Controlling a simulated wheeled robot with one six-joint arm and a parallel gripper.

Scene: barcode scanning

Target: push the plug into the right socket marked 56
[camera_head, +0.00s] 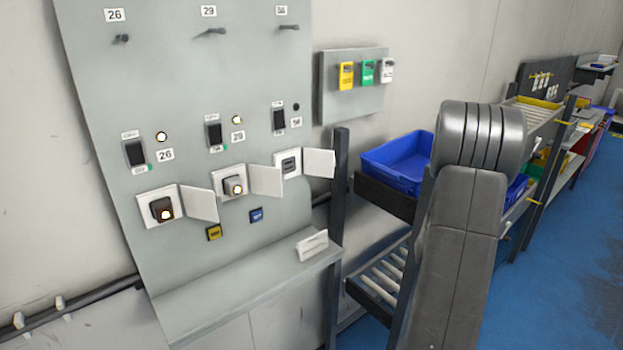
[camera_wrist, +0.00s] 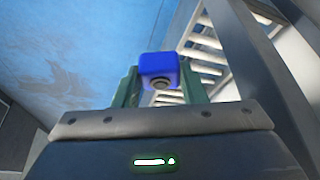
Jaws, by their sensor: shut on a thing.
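My gripper (camera_wrist: 160,88) shows only in the wrist view, with its green fingers shut on a blue block-shaped plug (camera_wrist: 160,66). A round dark part shows on the plug's near side. In the head view the right socket (camera_head: 288,164) on the grey panel is empty, with its white lid (camera_head: 319,163) swung open to the right. The label by it (camera_head: 296,122) seems to read 56. The gripper and held plug are out of the head view, so their distance from the socket cannot be told.
The left socket (camera_head: 162,209) and middle socket (camera_head: 234,186) hold plugs, and their lids stand open. Lamps above them are lit; the right lamp (camera_head: 295,106) is dark. A shelf rack with a blue bin (camera_head: 395,160) stands right of the panel. A ledge (camera_head: 235,295) juts out below.

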